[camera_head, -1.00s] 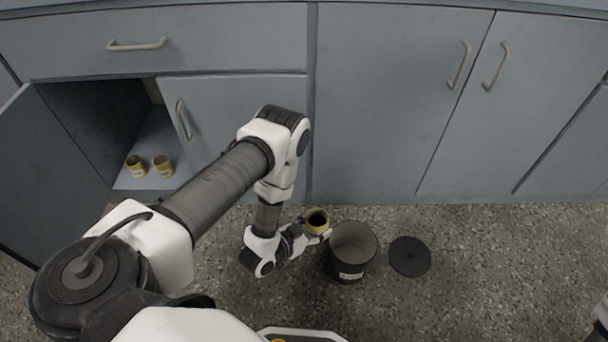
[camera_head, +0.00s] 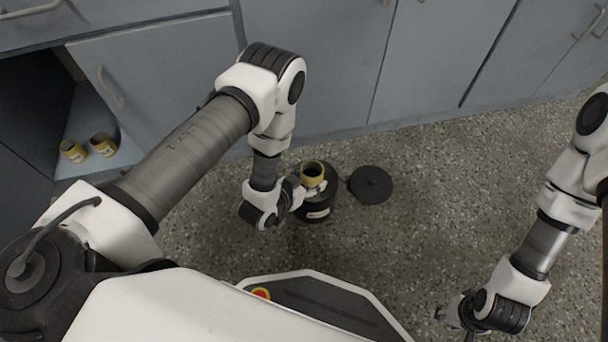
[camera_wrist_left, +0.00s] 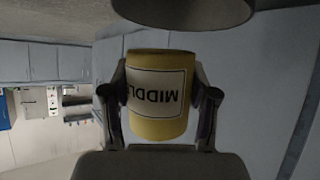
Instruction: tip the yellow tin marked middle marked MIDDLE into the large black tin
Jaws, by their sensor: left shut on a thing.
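The yellow tin marked MIDDLE (camera_head: 312,173) is held by my left gripper (camera_head: 312,184), with its open mouth facing up and a dark inside. In the left wrist view the tin (camera_wrist_left: 160,97) sits between both fingers, its label upside down in that picture. The large black tin (camera_head: 318,208) stands on the floor, partly hidden behind the yellow tin and gripper. Its dark side shows at the top of the left wrist view (camera_wrist_left: 185,12), apart from the yellow tin. My right gripper (camera_head: 450,314) is at the lower right, away from the tins; its fingers are too small to judge.
A round black lid (camera_head: 371,185) lies on the floor right of the black tin. Two yellow tins (camera_head: 73,151) (camera_head: 103,144) stand in the open cupboard at left. Blue-grey cupboards (camera_head: 310,70) line the back. Speckled floor is clear toward the right.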

